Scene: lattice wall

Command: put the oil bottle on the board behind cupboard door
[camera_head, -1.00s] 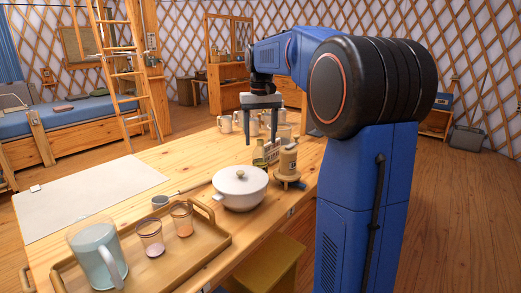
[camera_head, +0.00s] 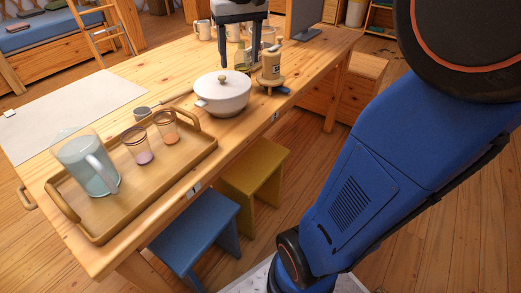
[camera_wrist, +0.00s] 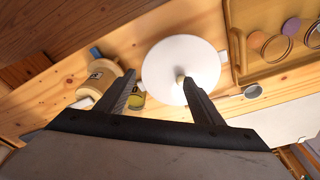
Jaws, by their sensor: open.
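A yellow-green bottle, probably the oil bottle (camera_head: 241,58), stands on the wooden table behind the white pot, partly hidden by my gripper. My gripper (camera_head: 240,67) is open and points down over it, with a finger on each side of it in the head view. In the wrist view, the bottle (camera_wrist: 138,100) shows beside the left finger of my open gripper (camera_wrist: 159,79), and nothing is clasped. I cannot tell whether the finger touches it. I cannot make out the cupboard door or the board behind it in the current views.
A white lidded pot (camera_head: 222,93) is close in front of the bottle. Several mugs (camera_head: 203,30) are behind. A wooden tray (camera_head: 186,160) holds a pitcher and two glasses. Stools (camera_head: 203,235) stand below the table edge.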

